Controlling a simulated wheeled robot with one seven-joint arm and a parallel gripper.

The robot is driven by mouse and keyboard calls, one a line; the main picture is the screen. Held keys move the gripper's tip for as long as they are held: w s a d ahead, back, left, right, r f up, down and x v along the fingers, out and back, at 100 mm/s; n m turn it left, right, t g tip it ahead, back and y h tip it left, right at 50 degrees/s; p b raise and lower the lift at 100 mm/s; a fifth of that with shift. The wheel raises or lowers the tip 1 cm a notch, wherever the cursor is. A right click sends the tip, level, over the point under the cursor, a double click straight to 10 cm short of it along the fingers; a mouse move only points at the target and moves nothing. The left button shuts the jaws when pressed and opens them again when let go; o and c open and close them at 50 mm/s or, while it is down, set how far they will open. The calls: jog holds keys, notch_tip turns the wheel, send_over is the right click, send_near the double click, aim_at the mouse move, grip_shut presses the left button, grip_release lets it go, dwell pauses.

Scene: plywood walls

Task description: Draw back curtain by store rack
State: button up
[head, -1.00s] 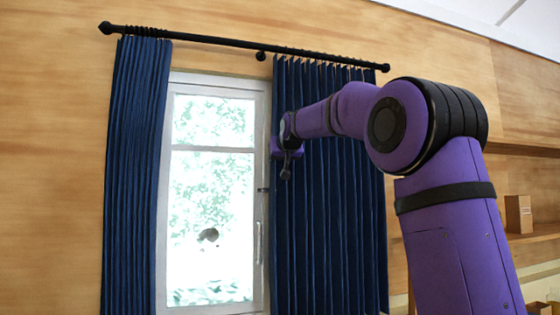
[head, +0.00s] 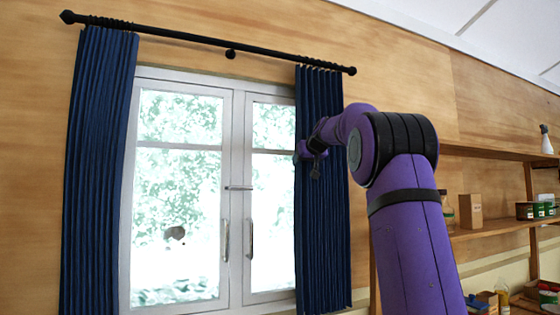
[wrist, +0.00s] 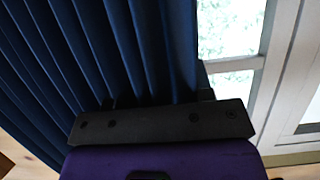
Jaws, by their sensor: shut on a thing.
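The right curtain (head: 323,220) is dark blue and pleated. It hangs bunched at the right end of the black rod, on the side of the store rack (head: 500,232). My gripper (head: 312,158) is at this curtain's left edge, at about mid-upper height. In the wrist view the curtain (wrist: 95,50) fills the left and middle, and my gripper (wrist: 160,118) is shut on its edge. The fingertips are partly hidden by the cloth. The left curtain (head: 95,170) hangs bunched at the left end of the rod.
The window (head: 180,200), with two white-framed panes and handles, shows between the curtains. The black rod (head: 190,37) runs above it. The store rack at the right holds a cardboard box (head: 470,210), a spray bottle (head: 545,140) and small goods. Plywood wall surrounds the window.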

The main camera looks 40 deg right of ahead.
jog(key=s+d, duration=0.2)
jog(key=d, duration=0.5)
jog(key=o, duration=1.3)
jog(key=v, duration=1.1)
jog(key=shift+d, duration=0.1)
jog(key=shift+w+f, duration=0.1)
